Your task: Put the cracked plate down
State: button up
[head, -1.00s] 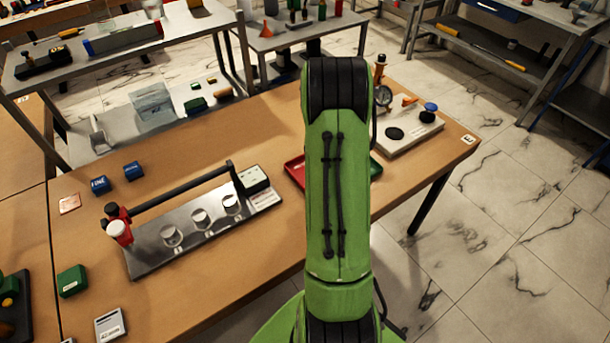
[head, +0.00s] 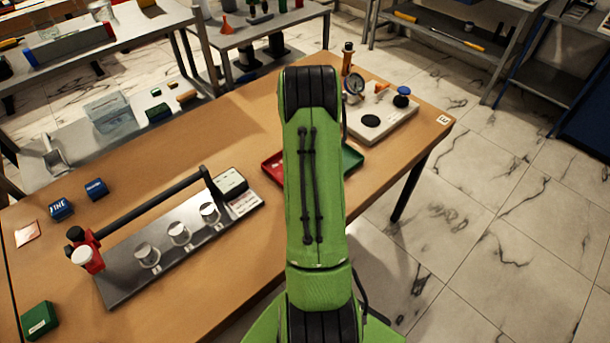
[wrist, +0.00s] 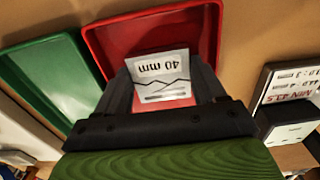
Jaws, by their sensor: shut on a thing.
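In the wrist view, the cracked plate (wrist: 160,68) is a pale square marked "40 mm", upside down in the picture, with dark jagged lines across it. My gripper (wrist: 162,82) is shut on it, with one dark finger at each side edge. The plate shows against the red tray (wrist: 95,42); I cannot tell whether it touches the tray floor. The green tray (wrist: 25,88) lies to the left of the red one. In the head view, the red tray (head: 270,167) and green tray (head: 352,158) show partly behind my arm, which hides my gripper and the plate.
A metal gauge rig (head: 165,245) with a black bar and several round gauge blocks stands left of the trays. A dial gauge stand (head: 375,122) is behind them on the right. Blue boxes (head: 95,188) and a green box (head: 39,320) sit at the left.

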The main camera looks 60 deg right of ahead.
jog(key=shift+f, duration=0.15)
jog(key=o, duration=1.3)
jog(key=shift+c, duration=0.2)
